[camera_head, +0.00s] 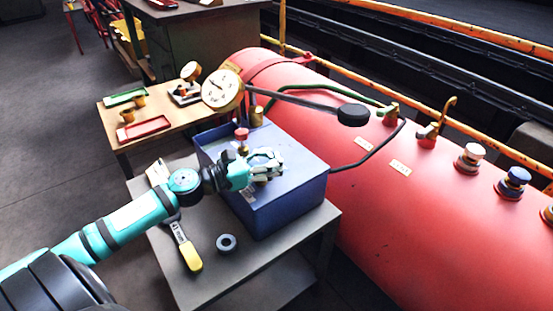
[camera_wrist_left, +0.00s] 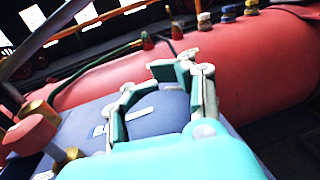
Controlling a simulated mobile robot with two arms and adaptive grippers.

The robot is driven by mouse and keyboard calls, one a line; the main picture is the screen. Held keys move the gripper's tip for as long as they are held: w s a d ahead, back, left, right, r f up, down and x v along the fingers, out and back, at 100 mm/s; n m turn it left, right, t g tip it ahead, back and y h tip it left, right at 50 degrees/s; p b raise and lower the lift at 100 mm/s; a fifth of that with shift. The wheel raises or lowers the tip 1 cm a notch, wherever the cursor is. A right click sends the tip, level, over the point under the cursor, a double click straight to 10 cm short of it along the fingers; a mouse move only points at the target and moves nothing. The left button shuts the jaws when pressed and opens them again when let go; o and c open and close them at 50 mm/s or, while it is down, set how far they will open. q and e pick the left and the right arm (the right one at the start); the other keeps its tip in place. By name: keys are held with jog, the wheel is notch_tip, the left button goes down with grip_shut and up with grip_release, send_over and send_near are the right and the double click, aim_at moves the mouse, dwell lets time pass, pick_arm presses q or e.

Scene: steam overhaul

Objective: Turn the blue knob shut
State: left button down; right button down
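The blue knob (camera_head: 513,181) sits on a brass stem on top of the red tank (camera_head: 420,230), at the right in the head view. It also shows small near the top of the left wrist view (camera_wrist_left: 228,14). A white knob (camera_head: 472,156) stands left of it. My left gripper (camera_head: 272,163) is over the blue box (camera_head: 290,205), well left of the blue knob and apart from it. In the left wrist view its fingers (camera_wrist_left: 160,98) are spread, with nothing seen between them but the box behind. My right gripper is not in view.
A red knob (camera_head: 241,134) stands by the box's far left corner. A dial gauge (camera_head: 222,91) and a black-ended lever (camera_head: 353,115) rise behind the box. A yellow-handled tool (camera_head: 187,250) and a grey ring (camera_head: 227,243) lie on the grey table (camera_head: 205,282). A yellow rail runs behind the tank.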

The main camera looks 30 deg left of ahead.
pick_arm(q)
jog(key=shift+s+f, duration=0.1)
jog(key=shift+f, duration=0.2)
jog(key=c, duration=1.4)
grip_release()
jog(key=shift+s+a+r, duration=0.1)
jog(key=shift+a, duration=0.05)
jog(key=o, duration=0.4)
jog(key=shift+r, duration=0.1)
jog(key=v, duration=1.1)
jog(key=shift+s+a, duration=0.2)
jog(key=shift+s, duration=0.15)
